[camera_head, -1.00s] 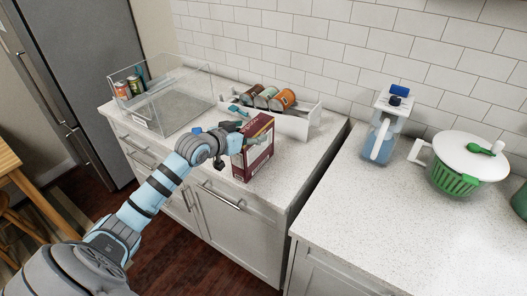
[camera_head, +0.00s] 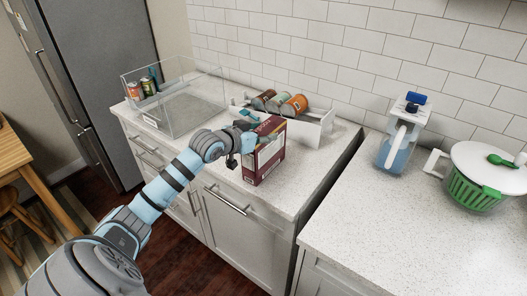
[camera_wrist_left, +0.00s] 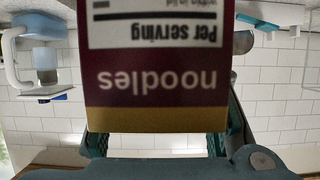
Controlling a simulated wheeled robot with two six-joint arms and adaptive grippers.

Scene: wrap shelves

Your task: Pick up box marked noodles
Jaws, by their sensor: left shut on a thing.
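The box marked noodles (camera_head: 270,158) is maroon and white with a yellow band. It stands upright near the front edge of the left counter in the head view. My left gripper (camera_head: 247,139) is at the upper left part of the box and is shut on it. In the left wrist view the box (camera_wrist_left: 155,82) fills the middle, its "noodles" lettering upside down, with the dark green fingers on both sides of it. No clear gap shows between the box and the counter. My right gripper is not in view.
A clear bin (camera_head: 205,118) with cans stands at the left of the counter. A white rack (camera_head: 314,128) with several cans lies behind the box. A gap separates this counter from the right one, which holds a blue-and-white pitcher (camera_head: 392,152) and a green-and-white spinner (camera_head: 470,190).

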